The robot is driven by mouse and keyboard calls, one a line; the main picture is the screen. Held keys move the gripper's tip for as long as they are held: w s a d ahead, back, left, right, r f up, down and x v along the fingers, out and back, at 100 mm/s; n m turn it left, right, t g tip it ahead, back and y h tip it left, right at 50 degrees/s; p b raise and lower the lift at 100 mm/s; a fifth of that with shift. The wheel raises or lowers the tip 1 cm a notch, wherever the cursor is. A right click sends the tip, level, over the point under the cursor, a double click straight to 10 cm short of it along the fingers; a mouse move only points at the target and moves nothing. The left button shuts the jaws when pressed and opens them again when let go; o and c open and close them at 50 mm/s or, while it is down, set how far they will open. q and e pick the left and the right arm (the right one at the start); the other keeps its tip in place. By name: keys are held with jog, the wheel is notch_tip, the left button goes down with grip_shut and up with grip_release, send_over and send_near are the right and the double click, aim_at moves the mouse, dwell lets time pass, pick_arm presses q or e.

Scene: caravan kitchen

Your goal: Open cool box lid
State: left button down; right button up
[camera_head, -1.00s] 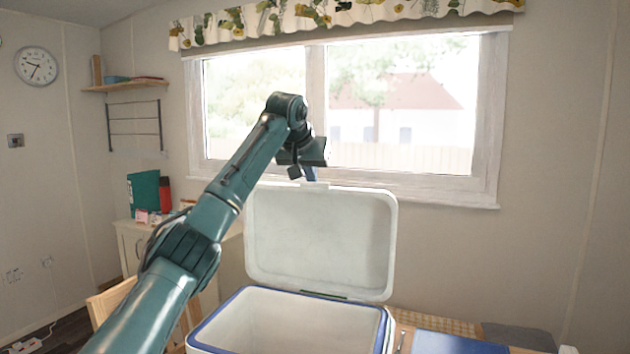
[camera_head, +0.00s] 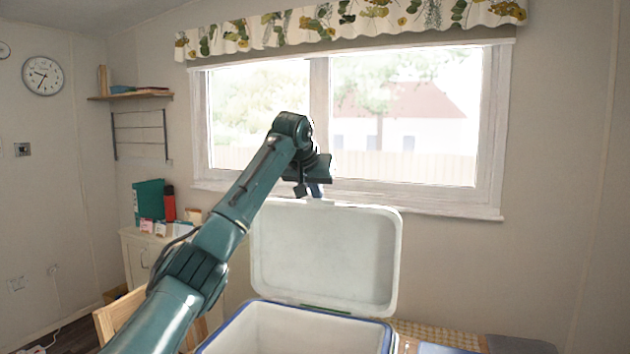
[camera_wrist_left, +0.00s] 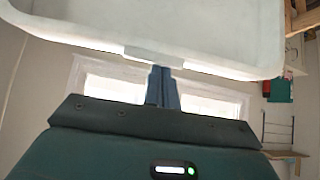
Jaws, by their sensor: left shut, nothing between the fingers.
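The cool box (camera_head: 290,332) has a white inside and a blue rim, and stands at the bottom centre of the head view. Its white lid (camera_head: 328,258) stands raised and upright at the back, with the inside facing me. My left gripper (camera_head: 315,190) is at the lid's top edge, towards its left part. In the left wrist view the shut fingers (camera_wrist_left: 162,88) reach up to the lid's edge (camera_wrist_left: 150,55), by a small tab, with nothing between them. Whether they touch the lid I cannot tell. My right gripper is not in view.
A window (camera_head: 350,120) with a floral valance is behind the lid. A cabinet (camera_head: 140,250) with a green binder (camera_head: 149,200) and a red flask (camera_head: 169,203) stands at the left. A wooden chair (camera_head: 115,318) is partly hidden by my left arm.

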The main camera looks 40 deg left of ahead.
pick_arm(q)
jog(key=shift+r+b, duration=0.45)
jog(key=shift+b, duration=0.25)
jog(key=b+v, duration=0.1)
jog(key=v, duration=0.8)
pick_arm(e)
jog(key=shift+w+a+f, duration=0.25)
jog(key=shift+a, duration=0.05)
pick_arm(q)
jog(key=shift+f, duration=0.1)
